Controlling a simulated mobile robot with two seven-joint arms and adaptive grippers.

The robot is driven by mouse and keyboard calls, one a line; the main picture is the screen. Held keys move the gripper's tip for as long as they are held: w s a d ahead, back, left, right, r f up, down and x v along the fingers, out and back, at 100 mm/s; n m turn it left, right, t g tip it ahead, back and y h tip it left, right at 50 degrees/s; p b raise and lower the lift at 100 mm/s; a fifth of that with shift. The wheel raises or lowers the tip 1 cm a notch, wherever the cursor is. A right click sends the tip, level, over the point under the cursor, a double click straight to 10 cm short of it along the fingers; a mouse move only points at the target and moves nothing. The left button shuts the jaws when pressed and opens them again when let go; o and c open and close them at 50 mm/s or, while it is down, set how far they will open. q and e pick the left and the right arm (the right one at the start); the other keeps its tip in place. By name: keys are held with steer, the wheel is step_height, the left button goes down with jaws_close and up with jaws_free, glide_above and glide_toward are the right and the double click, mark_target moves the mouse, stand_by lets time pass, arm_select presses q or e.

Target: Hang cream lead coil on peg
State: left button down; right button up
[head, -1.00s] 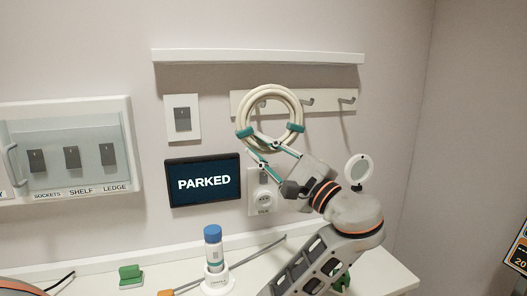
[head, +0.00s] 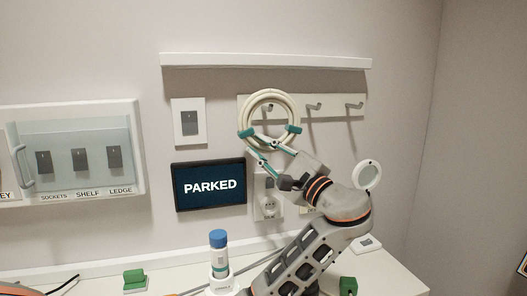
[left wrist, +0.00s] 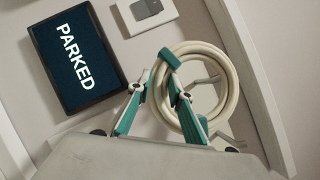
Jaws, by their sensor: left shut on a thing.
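The cream lead coil (head: 268,94) is a ring with teal ties, upright in front of the left end of the peg rail (head: 334,99). My left gripper (head: 263,142) is shut on its lower rim. In the left wrist view the coil (left wrist: 236,98) has its rim between my teal fingers (left wrist: 157,88). A hook-like peg (head: 268,106) shows through the ring's opening; I cannot tell whether the ring is around it or just in front. Two more pegs (head: 314,106) (head: 354,105) to the right are bare. My right gripper is not in view.
A white ledge (head: 265,61) runs above the rail. A PARKED screen (head: 209,186), a switch plate (head: 188,121) and a socket (head: 268,206) are on the wall below and left. A blue-capped bottle (head: 218,240) stands on the counter (head: 390,272).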

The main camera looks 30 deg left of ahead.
mark_target(263, 153)
arm_select(q)
steer(key=shift+w+a+f, duration=0.15)
steer(key=shift+w+a, duration=0.5)
steer(key=shift+a, duration=0.1)
steer(key=shift+w+a+f, duration=0.35)
steer(key=shift+a, duration=0.05)
steer(key=c, duration=1.8)
jaws_free()
steer(key=shift+o, duration=0.2)
steer(key=shift+d+f, duration=0.1)
steer(key=v, duration=1.1)
steer(key=shift+s+d, duration=0.15)
steer(key=shift+d, duration=0.2)
